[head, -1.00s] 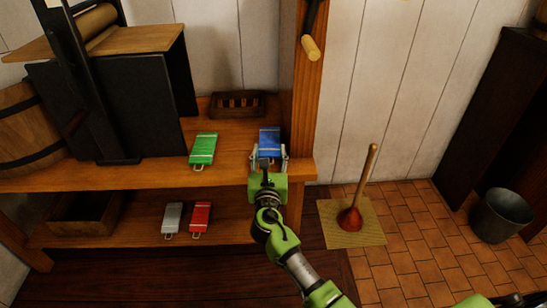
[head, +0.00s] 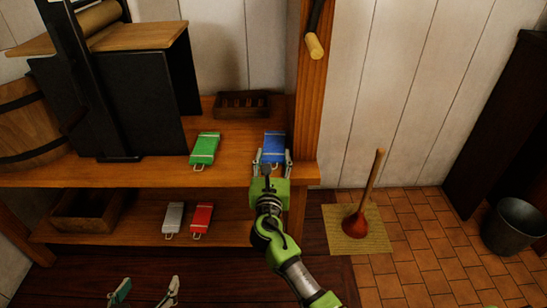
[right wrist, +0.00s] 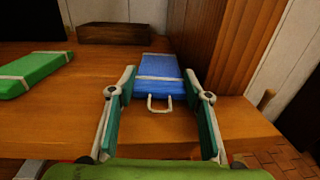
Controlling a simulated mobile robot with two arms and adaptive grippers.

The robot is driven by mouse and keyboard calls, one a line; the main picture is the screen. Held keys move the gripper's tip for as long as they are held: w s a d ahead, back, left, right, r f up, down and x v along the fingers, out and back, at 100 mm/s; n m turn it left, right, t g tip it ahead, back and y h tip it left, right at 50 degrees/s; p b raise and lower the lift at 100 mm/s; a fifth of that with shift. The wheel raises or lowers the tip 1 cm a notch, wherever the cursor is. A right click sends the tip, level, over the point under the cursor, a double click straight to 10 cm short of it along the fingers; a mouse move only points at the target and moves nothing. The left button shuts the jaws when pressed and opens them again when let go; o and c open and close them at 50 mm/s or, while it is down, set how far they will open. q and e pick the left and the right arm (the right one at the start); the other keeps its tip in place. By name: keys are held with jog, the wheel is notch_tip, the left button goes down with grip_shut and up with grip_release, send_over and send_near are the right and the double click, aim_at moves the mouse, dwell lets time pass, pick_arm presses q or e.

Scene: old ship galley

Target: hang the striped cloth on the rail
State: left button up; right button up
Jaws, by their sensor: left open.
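A folded blue cloth (head: 273,147) with a white stripe and a pale loop lies at the right end of the wooden shelf; it also shows in the right wrist view (right wrist: 159,75). My right gripper (head: 272,158) is open at its near end, the fingers apart with the loop between them. A green cloth (head: 204,149) with white stripes lies to the left on the same shelf. A red one (head: 202,218) and a grey one (head: 173,218) lie on the lower shelf. My left gripper (head: 147,286) is open and empty at the bottom edge. I cannot make out a rail.
A wooden post (head: 307,110) with a handle (head: 314,46) rises beside the shelf's right end. A plunger (head: 357,220) on a mat and a bucket (head: 513,225) stand on the floor.

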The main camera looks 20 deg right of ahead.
jog(key=o, duration=0.4)
